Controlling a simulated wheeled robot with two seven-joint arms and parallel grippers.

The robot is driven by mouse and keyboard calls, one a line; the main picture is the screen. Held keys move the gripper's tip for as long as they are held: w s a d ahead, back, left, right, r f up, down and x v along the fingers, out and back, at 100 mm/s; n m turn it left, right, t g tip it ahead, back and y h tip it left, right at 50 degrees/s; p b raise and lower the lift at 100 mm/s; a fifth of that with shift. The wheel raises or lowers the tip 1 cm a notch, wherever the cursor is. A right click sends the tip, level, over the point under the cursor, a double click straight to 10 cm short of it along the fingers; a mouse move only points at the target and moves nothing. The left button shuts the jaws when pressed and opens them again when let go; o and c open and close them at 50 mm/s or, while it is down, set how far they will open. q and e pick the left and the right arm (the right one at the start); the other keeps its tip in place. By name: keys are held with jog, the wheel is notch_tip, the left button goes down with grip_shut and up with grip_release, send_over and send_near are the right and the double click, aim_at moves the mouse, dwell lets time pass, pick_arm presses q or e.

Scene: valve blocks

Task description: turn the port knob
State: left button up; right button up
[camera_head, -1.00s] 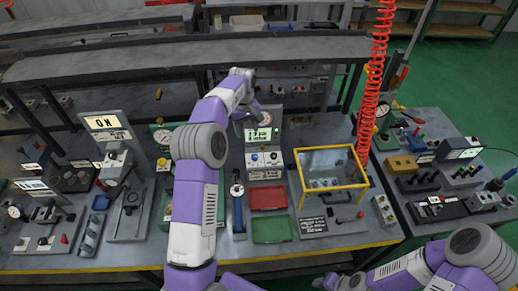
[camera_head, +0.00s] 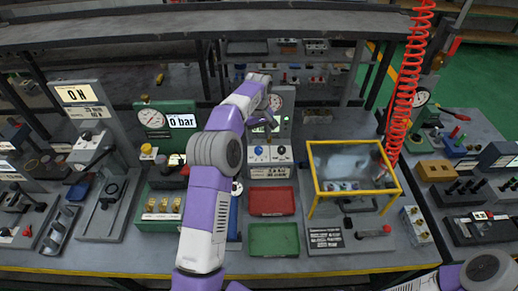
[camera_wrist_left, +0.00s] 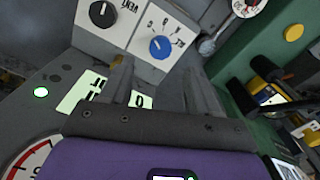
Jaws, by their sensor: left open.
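A grey panel (camera_head: 268,172) at the back middle of the bench carries a blue knob (camera_head: 258,151) and a dark knob (camera_head: 281,151). In the left wrist view the blue knob (camera_wrist_left: 160,47) sits on a white plate with position marks, beside a black knob (camera_wrist_left: 102,14) marked VENT. I cannot read which one is called port. My left gripper (camera_head: 268,122) is in front of the panel's upper part, above the knobs. In the left wrist view its open fingers (camera_wrist_left: 160,88) are empty and apart from the blue knob, with the lit display (camera_wrist_left: 82,94) behind them. My right gripper is out of view.
A yellow-framed clear box (camera_head: 350,165) stands right of the panel. A red tray (camera_head: 272,201) and a green tray (camera_head: 274,239) lie in front of it. A green gauge board (camera_head: 160,135) reading 0 bar stands left. A red coiled hose (camera_head: 408,90) hangs at right.

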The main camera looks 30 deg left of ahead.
aim_at(258, 149)
pick_arm(q)
notch_tip(258, 149, down, 6)
jog(key=shift+f+b, duration=0.1)
jog(key=shift+b, duration=0.55)
jog(key=shift+c, duration=0.2)
jog(key=c, duration=1)
